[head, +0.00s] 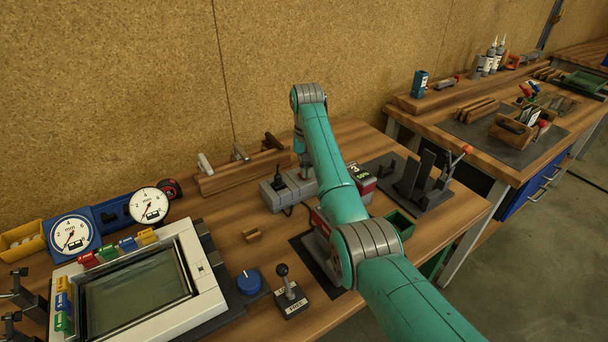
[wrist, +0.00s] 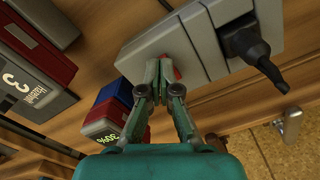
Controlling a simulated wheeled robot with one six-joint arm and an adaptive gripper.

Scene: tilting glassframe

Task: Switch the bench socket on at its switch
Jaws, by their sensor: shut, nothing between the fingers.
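The bench socket (head: 270,198) is a long grey block near the back of the bench, left of my arm in the head view. It fills the upper part of the wrist view (wrist: 205,38), with a black plug (wrist: 243,46) in its right part. Its red switch (wrist: 176,73) shows beside and partly behind my fingertips. My gripper (wrist: 158,66) is shut and empty, with its tips over the socket's end at the switch. I cannot tell whether they touch it. In the head view my gripper (head: 304,174) points down at the socket.
Red and grey battery packs (wrist: 32,72) and a blue-and-red block (wrist: 109,114) lie close to my gripper. A wooden rail (head: 240,176) stands behind the socket. A lever box (head: 290,300), blue knob (head: 249,281) and framed glass panel (head: 135,290) are nearer the front.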

